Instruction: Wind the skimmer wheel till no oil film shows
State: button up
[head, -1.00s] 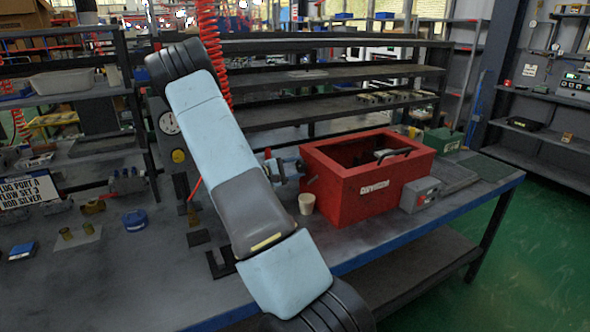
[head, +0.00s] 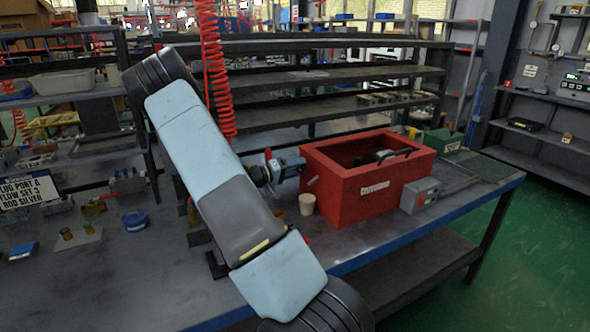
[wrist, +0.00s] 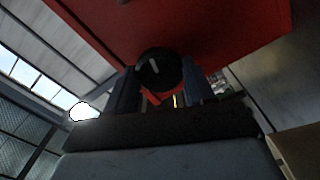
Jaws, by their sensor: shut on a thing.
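The red tank (head: 368,188) stands on the bench, with its dark open top showing. I cannot tell from here whether an oil film lies inside. In the wrist view the red tank wall (wrist: 215,25) fills the top. A round black skimmer wheel (wrist: 160,68) with a pale mark sits at that wall. My gripper (wrist: 161,88) has one finger on each side of the wheel and is shut on it. In the head view my gripper (head: 287,168) is at the tank's left end; the wheel is hidden there.
A cream cup (head: 307,204) stands close to the tank's left front corner. A grey control box (head: 420,194) sits at its right front. The blue-edged bench (head: 120,285) has small parts at left. Dark shelves (head: 340,85) stand behind.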

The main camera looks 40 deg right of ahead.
jog(key=m, duration=0.5)
jog(key=shift+f+m, duration=0.15)
jog(key=shift+m, duration=0.15)
jog(key=m, duration=0.5)
jog(key=shift+m, duration=0.3)
jog(key=o, duration=1)
jog(key=v, duration=1.4)
jog(key=shift+s+d, duration=0.1)
